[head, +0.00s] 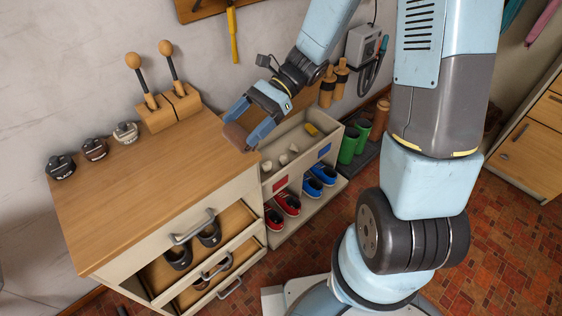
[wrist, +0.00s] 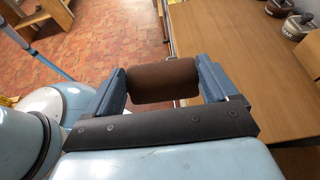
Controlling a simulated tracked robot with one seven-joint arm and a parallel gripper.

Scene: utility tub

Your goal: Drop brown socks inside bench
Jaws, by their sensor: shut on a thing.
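The brown socks (head: 236,136) are a rolled brown bundle, held between the blue fingers of my gripper (head: 243,128). The bundle also shows in the wrist view (wrist: 163,81), clasped at both ends by the gripper (wrist: 163,86). The white bench (head: 291,183) stands right beside the cabinet, to the right of the gripper. Its upper part is an open bin with white rolled items (head: 282,159) and a yellow item (head: 312,129) inside. Part of the bin is hidden by the gripper.
Red shoes (head: 287,202) and blue shoes (head: 318,180) sit on the bench's lower shelf. Green boots (head: 352,143) stand to its right.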

